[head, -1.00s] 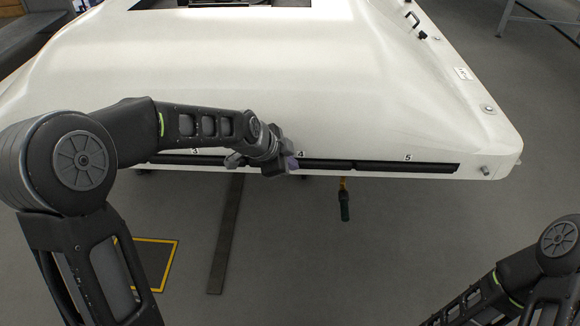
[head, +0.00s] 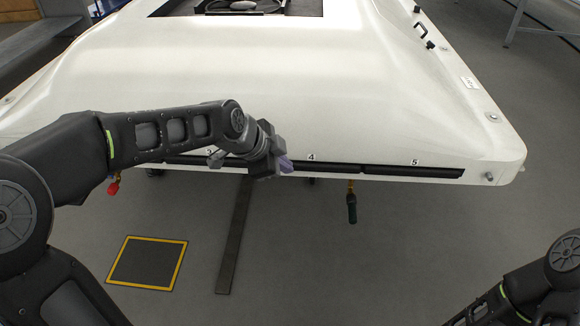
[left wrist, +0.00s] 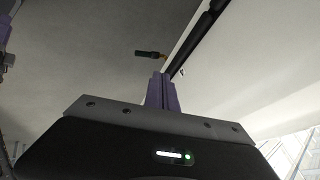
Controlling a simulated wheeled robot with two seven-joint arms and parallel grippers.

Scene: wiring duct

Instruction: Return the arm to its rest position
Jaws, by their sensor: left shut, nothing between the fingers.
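My left gripper (head: 286,164) is in front of the black duct strip (head: 330,168) on the front edge of the white body, just left of the number 4. Its purple fingers are together with nothing between them. In the left wrist view the shut fingers (left wrist: 161,92) point toward the dark duct line (left wrist: 195,38); I cannot tell whether they touch it. My left arm (head: 150,135) reaches in from the left and hides part of the duct near the number 3. My right arm (head: 535,285) shows only in part at the lower right, and its gripper is out of the frame.
The large white body (head: 300,90) fills the upper middle. A green-ended connector (head: 351,207) hangs below its front edge, and a red-ended one (head: 113,187) hangs at the left. A yellow-framed dark square (head: 147,264) lies on the grey floor. The floor in front is otherwise mostly open.

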